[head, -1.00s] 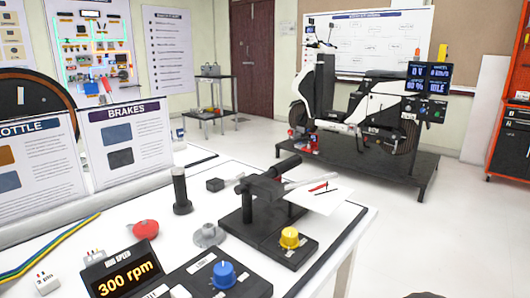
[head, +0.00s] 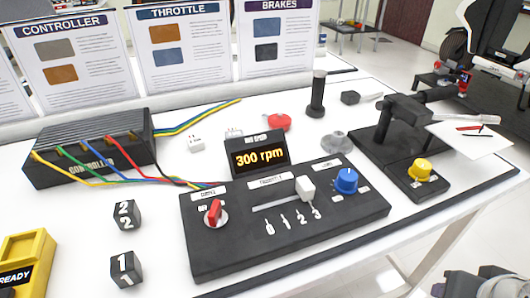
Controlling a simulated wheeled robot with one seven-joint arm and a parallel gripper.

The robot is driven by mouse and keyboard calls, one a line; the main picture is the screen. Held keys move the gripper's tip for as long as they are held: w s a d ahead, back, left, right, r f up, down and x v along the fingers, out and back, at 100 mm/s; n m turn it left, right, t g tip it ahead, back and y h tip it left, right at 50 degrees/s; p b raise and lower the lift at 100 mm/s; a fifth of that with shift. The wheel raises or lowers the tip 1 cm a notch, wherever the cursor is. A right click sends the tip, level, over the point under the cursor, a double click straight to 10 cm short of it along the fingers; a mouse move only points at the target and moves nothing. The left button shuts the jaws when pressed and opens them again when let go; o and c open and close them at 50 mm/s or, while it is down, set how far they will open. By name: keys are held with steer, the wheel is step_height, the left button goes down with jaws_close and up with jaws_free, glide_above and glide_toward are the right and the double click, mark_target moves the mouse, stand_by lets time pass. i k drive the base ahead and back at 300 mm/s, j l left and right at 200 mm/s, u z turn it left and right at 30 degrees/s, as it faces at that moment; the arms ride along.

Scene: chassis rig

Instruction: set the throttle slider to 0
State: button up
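The throttle slider's white knob (head: 305,188) stands at the right end of its slot on the black control panel (head: 225,258). The marks 0 to 3 run left to right below the slot, and the knob is near the 3 end. The display (head: 260,156) behind the panel reads 300 rpm. What looks like part of my gripper (head: 482,284) shows at the bottom right corner, cut off by the picture edge. It is well to the right of the slider and apart from it. Its fingers cannot be made out.
The panel also has a red knob (head: 213,213) and a blue dial (head: 346,181). A controller box (head: 90,150) with coloured wires lies at left, with two numbered dark cubes in front. A yellow-knobbed black stand (head: 385,160) is at right.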

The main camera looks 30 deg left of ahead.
mark_target(305, 188)
steer(key=k+u, duration=0.15)
steer(key=u, duration=0.25)
steer(key=k+j+u, duration=0.15)
steer(key=u, duration=0.2)
steer(key=k+j+u, duration=0.1)
steer(key=u, duration=0.3)
